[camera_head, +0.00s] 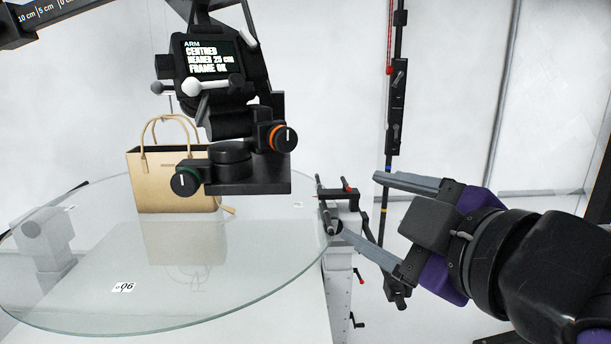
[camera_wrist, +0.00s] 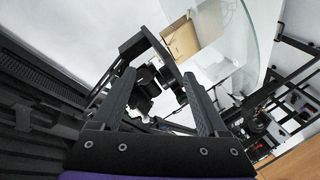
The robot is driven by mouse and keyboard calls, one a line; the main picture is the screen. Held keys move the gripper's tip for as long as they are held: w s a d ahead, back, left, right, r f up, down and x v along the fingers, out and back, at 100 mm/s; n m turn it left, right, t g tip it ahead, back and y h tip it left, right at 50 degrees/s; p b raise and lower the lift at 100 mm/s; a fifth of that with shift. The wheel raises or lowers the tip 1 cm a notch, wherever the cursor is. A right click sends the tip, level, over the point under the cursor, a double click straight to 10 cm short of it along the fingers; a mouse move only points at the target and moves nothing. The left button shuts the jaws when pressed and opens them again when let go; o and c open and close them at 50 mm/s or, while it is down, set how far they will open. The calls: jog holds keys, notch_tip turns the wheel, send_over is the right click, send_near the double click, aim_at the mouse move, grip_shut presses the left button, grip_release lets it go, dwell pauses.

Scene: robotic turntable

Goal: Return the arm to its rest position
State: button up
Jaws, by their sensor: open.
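My gripper (camera_head: 357,207) is at the right in the head view, its two grey fingers spread wide and pointing left. Nothing is between the fingers. The fingertips are close to the right rim of the glass turntable (camera_head: 75,300); I cannot tell whether they are in front of the clamp parts there or level with them. In the wrist view my gripper (camera_wrist: 160,78) also shows spread fingers, with black camera-rig parts beyond them. My arm extends off the right edge of the head view.
A tan handbag (camera_head: 175,180) stands on the glass; it also shows in the wrist view (camera_wrist: 182,42). A black camera rig (camera_head: 215,80) with a small screen and knobs hangs in front of it. A black upright pole (camera_head: 397,110) stands behind my gripper.

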jog(key=d+f+m+g+h, duration=0.1)
jog(key=f+m+g+h, duration=0.1)
jog(key=f+m+g, duration=0.2)
jog(key=s+d+f+m+g+h, duration=0.1)
jog(key=f+m+g, duration=0.4)
jog(key=f+m, duration=0.5)
notch_tip(320, 180, down, 4)
jog(key=shift+s+d+r+h, duration=0.2)
jog(key=shift+d+h, duration=0.45)
jog(key=shift+h, duration=0.25)
jog(key=c, duration=0.4)
jog(key=shift+a, duration=0.1)
